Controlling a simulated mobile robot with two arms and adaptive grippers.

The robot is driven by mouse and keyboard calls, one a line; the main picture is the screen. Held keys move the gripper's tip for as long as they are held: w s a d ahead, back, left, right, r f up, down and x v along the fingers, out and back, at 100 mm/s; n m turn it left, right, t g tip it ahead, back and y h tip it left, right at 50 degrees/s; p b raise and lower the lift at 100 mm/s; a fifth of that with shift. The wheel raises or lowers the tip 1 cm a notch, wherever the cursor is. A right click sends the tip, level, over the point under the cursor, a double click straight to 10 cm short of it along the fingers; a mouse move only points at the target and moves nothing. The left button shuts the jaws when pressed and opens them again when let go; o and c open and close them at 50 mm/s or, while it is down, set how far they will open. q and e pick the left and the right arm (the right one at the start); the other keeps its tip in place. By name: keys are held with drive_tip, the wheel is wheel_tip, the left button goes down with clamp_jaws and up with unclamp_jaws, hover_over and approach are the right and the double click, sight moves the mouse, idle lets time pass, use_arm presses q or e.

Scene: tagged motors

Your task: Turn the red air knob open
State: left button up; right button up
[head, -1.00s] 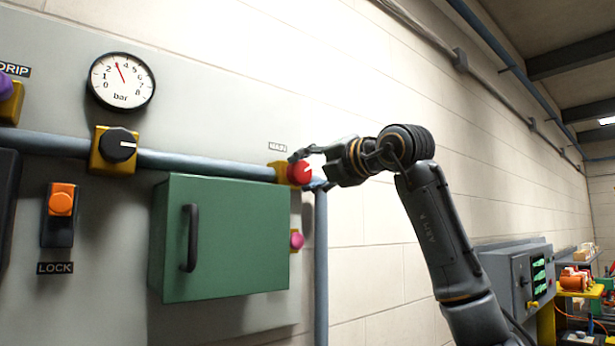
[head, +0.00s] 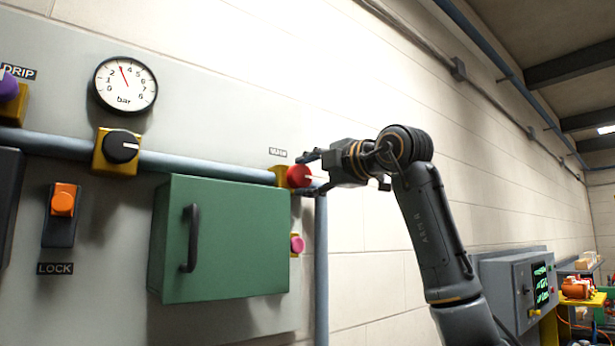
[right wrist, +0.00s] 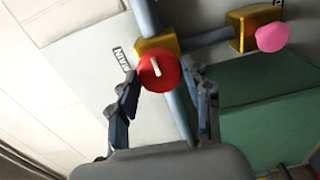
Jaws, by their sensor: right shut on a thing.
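The red air knob (head: 299,176) with a pale pointer sits on a yellow valve body at the pipe corner, below a small label. In the right wrist view the red knob (right wrist: 158,72) shows its white pointer nearly upright. My right gripper (head: 310,174) is at the knob from the right, one finger above and one below. In the right wrist view my gripper's two fingers (right wrist: 165,85) flank the knob, shut on its sides. My left gripper is not in view.
A pressure gauge (head: 125,84) hangs upper left, above a black knob (head: 120,146). A green cabinet (head: 225,240) with a handle stands out below the pipe. A pink knob (head: 297,244) sits at its right. Bare wall (head: 370,260) lies to the right.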

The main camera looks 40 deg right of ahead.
drive_tip(key=shift+r, duration=0.1)
idle(0.3)
drive_tip(key=o, duration=1.2)
drive_tip(key=shift+d, duration=0.1)
drive_tip(key=s, duration=0.8)
drive_tip(key=s+d, duration=0.1)
drive_tip(key=s, duration=0.3)
